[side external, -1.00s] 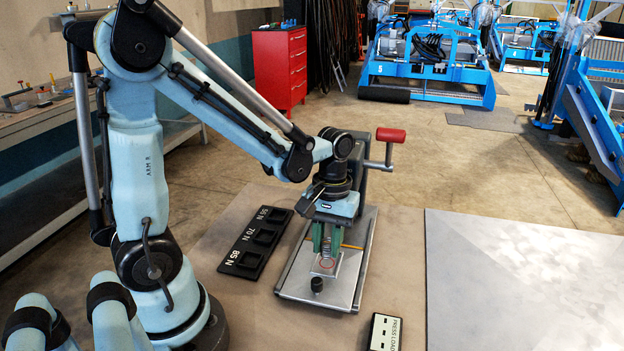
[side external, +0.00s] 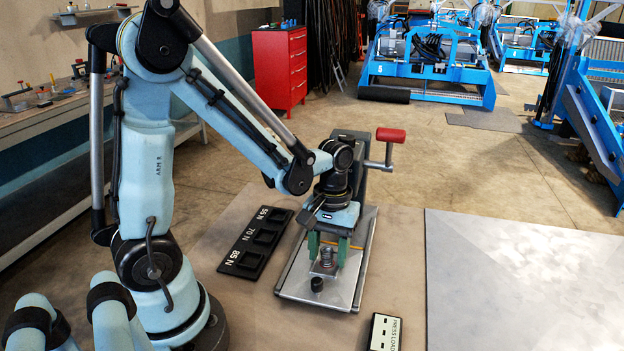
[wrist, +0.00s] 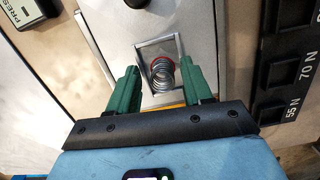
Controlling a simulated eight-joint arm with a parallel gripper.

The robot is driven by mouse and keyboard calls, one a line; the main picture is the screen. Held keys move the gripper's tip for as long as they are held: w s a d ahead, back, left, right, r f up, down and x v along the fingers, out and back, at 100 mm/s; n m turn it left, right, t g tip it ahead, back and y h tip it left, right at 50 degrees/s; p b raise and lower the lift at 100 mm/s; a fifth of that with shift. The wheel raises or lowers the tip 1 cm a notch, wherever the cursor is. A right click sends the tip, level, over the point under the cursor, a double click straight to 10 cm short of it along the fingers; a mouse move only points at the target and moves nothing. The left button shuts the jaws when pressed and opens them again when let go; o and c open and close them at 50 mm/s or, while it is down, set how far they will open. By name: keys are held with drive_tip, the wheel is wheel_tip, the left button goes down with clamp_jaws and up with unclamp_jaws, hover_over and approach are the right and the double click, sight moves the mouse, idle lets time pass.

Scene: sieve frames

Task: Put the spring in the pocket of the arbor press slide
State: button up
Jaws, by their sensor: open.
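The metal coil spring (side external: 326,257) stands on the slide (side external: 324,270) of the arbor press (side external: 350,155). In the wrist view the spring (wrist: 160,76) stands at the red ring marking the pocket, within the slide's square plate (wrist: 143,53). The ring shows beside its coils; how deep it sits is hidden. My gripper (side external: 328,254) is open, with one green finger on each side of the spring. In the wrist view the fingers of my gripper (wrist: 160,70) are apart from the coils, with a gap on both sides.
A black rack (side external: 254,244) marked 55 N, 70 N and 85 N lies left of the press. A black knob (side external: 317,284) stands at the slide's front. The press's red-handled lever (side external: 390,135) juts right. A PRESS LOAD display (side external: 384,332) lies in front. A bare grey plate (side external: 520,280) is at right.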

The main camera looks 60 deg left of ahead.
sight(331, 273)
drive_tip(key=shift+s+a, duration=0.1)
wheel_tip(331, 273, up, 12)
drive_tip(key=w, duration=0.1)
drive_tip(key=d+m+t, duration=0.1)
drive_tip(key=m+t, duration=0.1)
drive_tip(key=s+d+m+t, duration=0.1)
drive_tip(key=m+t, duration=0.2)
drive_tip(key=m+t+y, duration=0.1)
drive_tip(key=m+t, duration=0.2)
drive_tip(key=shift+s+d+f, duration=0.3)
drive_tip(key=shift+d+f, duration=0.05)
drive_tip(key=shift+d, duration=0.05)
idle(0.4)
